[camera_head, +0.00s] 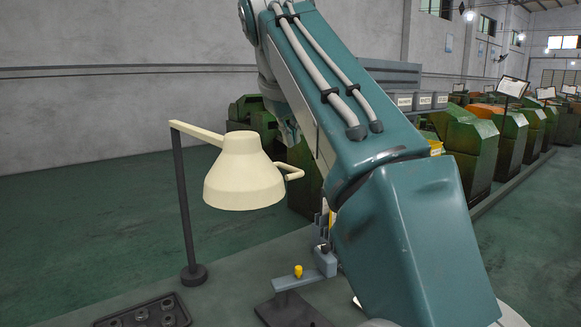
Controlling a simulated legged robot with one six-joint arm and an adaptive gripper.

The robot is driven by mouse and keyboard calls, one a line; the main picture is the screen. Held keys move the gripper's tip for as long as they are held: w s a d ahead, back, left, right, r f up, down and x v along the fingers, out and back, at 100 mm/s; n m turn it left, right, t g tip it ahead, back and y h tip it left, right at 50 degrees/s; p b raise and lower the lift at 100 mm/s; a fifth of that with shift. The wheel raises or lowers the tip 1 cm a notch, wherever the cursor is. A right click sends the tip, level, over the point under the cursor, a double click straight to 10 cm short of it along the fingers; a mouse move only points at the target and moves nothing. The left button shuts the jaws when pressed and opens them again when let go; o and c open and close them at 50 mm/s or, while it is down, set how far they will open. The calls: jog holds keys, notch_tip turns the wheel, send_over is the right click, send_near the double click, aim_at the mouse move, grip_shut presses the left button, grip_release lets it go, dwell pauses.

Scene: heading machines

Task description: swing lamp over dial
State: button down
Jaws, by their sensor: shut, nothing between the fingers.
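A cream lamp (243,182) hangs from a short arm on a dark upright post (182,205) with a round base. Its wide shade faces down, and a curved handle (291,173) sticks out to its right. My gripper (287,132) shows small and dark beyond the lamp, partly hidden by my own arm. It is shut and holds nothing; it looks apart from the handle. Below and right of the lamp is a small grey gauge stand (297,281) with a yellow knob (298,271). I cannot make out a dial face; my arm hides the area to the right.
A dark tray (140,317) with several round parts lies at the bottom left of the bench. The floor at the left is clear.

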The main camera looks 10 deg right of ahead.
aim_at(289, 167)
jog(key=shift+w+a+r, duration=0.15)
jog(key=shift+w+a, duration=0.1)
jog(key=shift+a, duration=0.25)
jog(key=shift+w+a+r, duration=0.15)
jog(key=shift+w+a, duration=0.05)
jog(key=shift+a, duration=0.25)
jog(key=shift+w+f, duration=0.2)
jog(key=shift+f, duration=0.1)
jog(key=x, duration=0.5)
jog(key=d+x, duration=0.1)
jog(key=x, duration=0.1)
jog(key=shift+w+d+f, duration=0.1)
jog(key=shift+d+f, duration=0.05)
jog(key=shift+f, duration=0.05)
jog(key=shift+w+f, duration=0.35)
jog(key=shift+f, duration=0.15)
